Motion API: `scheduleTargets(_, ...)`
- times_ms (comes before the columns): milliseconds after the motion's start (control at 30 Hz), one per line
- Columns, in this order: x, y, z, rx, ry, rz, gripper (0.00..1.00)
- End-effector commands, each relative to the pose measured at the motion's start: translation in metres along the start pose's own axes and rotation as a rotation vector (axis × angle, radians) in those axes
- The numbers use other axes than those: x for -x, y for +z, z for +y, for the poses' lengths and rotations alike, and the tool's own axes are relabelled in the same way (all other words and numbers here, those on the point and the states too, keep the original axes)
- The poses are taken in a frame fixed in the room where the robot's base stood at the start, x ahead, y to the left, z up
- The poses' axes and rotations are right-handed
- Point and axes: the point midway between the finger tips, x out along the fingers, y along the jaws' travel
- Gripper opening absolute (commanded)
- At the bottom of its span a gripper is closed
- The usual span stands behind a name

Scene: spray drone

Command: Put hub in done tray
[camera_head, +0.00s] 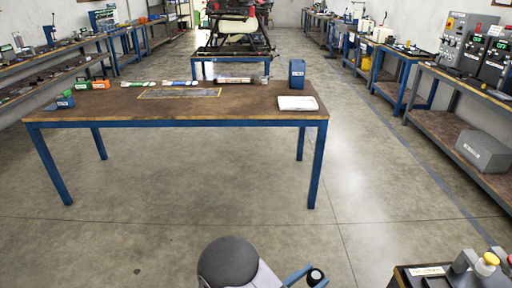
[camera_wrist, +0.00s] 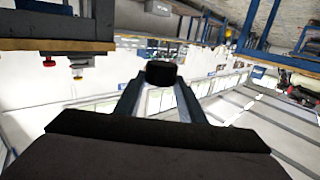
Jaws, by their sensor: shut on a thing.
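My gripper (camera_head: 303,274) is at the bottom of the head view, in front of the work table and well away from it. It is shut on a small dark round piece with a pale centre, which looks like the hub (camera_head: 316,275). In the wrist view the two grey fingers of my gripper (camera_wrist: 160,88) close on this dark hub (camera_wrist: 161,72). I cannot tell for sure which thing is the done tray. A flat white item (camera_head: 298,103) lies at the table's right front corner, and a yellow-edged rectangle (camera_head: 180,93) is marked at its middle.
The work table (camera_head: 230,105) also bears a tall blue bin (camera_head: 297,74), a small blue-green bin (camera_head: 65,100), an orange box (camera_head: 101,84) and several bottles or tubes. A bench with knobs (camera_head: 440,272) stands close at lower right. The floor between is clear.

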Motion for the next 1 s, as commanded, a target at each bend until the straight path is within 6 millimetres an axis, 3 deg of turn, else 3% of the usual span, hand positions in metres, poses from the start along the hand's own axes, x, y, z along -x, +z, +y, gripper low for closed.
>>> scheduleTargets(33,0.001,-0.013,0.0,0.001,0.0,0.001,0.07)
scheduleTargets(500,0.003,-0.072,0.0,0.003,0.002,0.0,0.07)
scheduleTargets(1000,0.004,-0.084,0.001,0.001,0.002,0.0,0.07)
